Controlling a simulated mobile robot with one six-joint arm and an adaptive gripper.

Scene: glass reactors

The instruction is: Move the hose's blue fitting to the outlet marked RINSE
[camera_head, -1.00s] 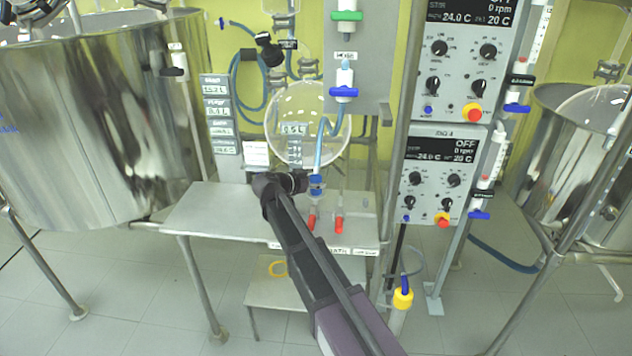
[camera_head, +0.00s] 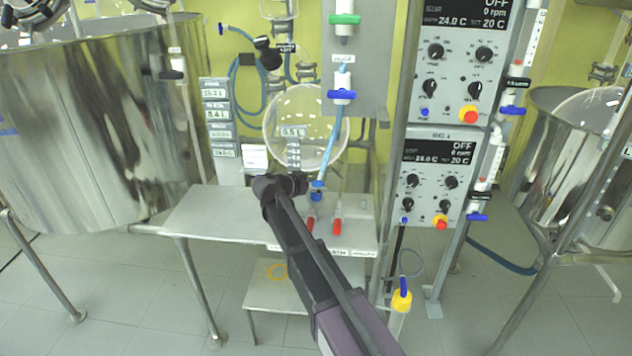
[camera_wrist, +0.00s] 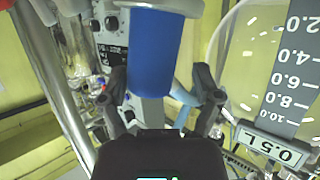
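The blue fitting (camera_head: 317,190) is on the lower end of a light blue hose (camera_head: 331,138), just right of my gripper's tips in the head view. In the wrist view the blue fitting (camera_wrist: 157,50) stands large between the two fingers of my gripper (camera_wrist: 160,82). The fingers are spread, and a narrow gap shows on the right side of the fitting. The hose rises to a valve with a blue handle (camera_head: 341,94) on a grey panel. The small label (camera_head: 344,58) above that valve is too small to read surely. My gripper's tips (camera_head: 299,184) hang over the bench.
Two red-handled parts stand on the bench (camera_head: 200,212), one (camera_head: 337,226) in clear view, the other partly behind my arm. A round glass vessel (camera_head: 335,150) is behind. Control boxes (camera_head: 437,172) stand right. Steel tanks (camera_head: 95,130) flank the bench.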

